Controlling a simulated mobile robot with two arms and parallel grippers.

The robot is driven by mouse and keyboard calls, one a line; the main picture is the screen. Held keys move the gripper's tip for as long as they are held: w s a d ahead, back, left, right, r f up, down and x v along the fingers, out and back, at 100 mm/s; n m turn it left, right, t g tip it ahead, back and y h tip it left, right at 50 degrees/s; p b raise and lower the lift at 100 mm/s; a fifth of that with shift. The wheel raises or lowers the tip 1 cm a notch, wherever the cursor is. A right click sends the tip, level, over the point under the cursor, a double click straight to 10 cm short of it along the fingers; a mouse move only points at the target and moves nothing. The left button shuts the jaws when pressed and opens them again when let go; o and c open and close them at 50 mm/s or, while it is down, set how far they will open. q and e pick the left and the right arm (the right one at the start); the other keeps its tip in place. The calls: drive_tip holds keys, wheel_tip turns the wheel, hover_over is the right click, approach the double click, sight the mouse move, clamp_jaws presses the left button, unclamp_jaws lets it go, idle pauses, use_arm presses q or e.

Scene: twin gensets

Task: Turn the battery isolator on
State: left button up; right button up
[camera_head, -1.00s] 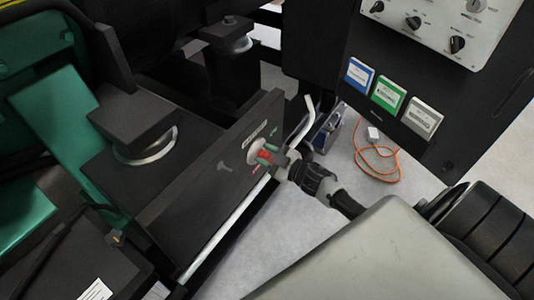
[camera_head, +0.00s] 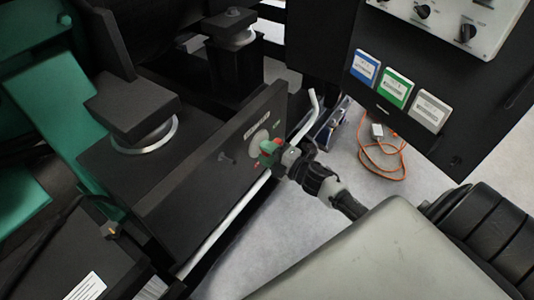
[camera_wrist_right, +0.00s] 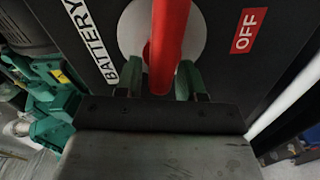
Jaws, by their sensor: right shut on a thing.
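The battery isolator has a red handle (camera_head: 277,143) on a pale round disc (camera_head: 259,142), set in a black upright panel (camera_head: 200,185). My right gripper (camera_head: 270,152) is at the disc, with its green fingertips around the handle. In the right wrist view the red handle (camera_wrist_right: 168,45) runs down between the two green fingers (camera_wrist_right: 162,82), which are shut on it. A red OFF label (camera_wrist_right: 249,30) is right of the disc and a white BATTERY label (camera_wrist_right: 88,38) is left of it. The handle's far end is cut off by the frame. My left gripper is not in view.
A pale bent rod (camera_head: 309,118) stands close beside my right gripper. Blue, green and grey cards (camera_head: 396,88) sit on a dark cabinet with a knob panel (camera_head: 450,22). An orange cable (camera_head: 382,160) lies on the floor. Black and green machinery fills the left.

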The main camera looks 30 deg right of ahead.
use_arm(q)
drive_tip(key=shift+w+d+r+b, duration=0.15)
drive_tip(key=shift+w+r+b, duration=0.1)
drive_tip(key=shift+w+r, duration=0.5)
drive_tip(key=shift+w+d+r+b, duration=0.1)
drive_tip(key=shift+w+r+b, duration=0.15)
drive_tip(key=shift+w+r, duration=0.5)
use_arm(e)
drive_tip(key=shift+f+n, duration=0.3)
drive_tip(key=shift+n, duration=0.9)
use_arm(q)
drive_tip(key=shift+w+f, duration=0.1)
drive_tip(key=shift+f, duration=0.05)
use_arm(e)
drive_tip(key=o, duration=0.6)
drive_tip(key=shift+o, duration=0.2)
drive_tip(key=shift+s, duration=0.1)
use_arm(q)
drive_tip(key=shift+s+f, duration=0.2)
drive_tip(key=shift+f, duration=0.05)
use_arm(e)
drive_tip(key=v, duration=1)
drive_tip(key=shift+s+d, duration=0.15)
drive_tip(key=shift+s, duration=0.15)
